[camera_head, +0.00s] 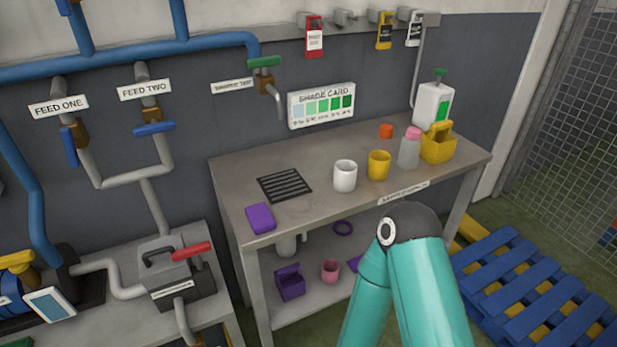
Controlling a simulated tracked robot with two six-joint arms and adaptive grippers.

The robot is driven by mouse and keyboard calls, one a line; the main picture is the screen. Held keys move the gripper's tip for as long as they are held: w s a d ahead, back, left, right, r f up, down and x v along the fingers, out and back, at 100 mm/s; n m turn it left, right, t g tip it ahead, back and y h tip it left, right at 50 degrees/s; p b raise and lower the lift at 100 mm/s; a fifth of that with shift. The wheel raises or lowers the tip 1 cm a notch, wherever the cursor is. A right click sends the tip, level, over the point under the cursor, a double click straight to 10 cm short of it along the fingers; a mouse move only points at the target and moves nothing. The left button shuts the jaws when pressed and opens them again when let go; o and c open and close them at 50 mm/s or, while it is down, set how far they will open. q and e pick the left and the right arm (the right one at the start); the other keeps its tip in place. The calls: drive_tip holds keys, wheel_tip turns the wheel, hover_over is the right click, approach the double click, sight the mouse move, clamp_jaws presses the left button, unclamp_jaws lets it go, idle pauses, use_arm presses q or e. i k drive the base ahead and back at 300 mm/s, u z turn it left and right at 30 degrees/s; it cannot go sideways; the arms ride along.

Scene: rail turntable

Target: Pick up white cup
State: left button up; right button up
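A white cup (345,177) stands upright on the grey table (315,205), near the middle of its top. A yellow cup (379,165) stands just to its right, apart from it. A teal arm of mine comes up from the bottom of the view, in front of the table's right part. Its gripper is not in the picture, and neither is the other gripper. Nothing covers the white cup.
A black drain grate (285,185) and a purple block (260,218) are left of the cup. Blue pallets (530,290) lie on the floor.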

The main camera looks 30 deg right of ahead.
sight(345, 176)
drive_tip(key=z, duration=0.75)
drive_tip(key=i, duration=0.15)
drive_tip(key=u, duration=2.35)
drive_tip(key=k, duration=1.55)
drive_tip(key=z, duration=1.1)
drive_tip(key=i, duration=1.05)
drive_tip(key=z, duration=0.1)
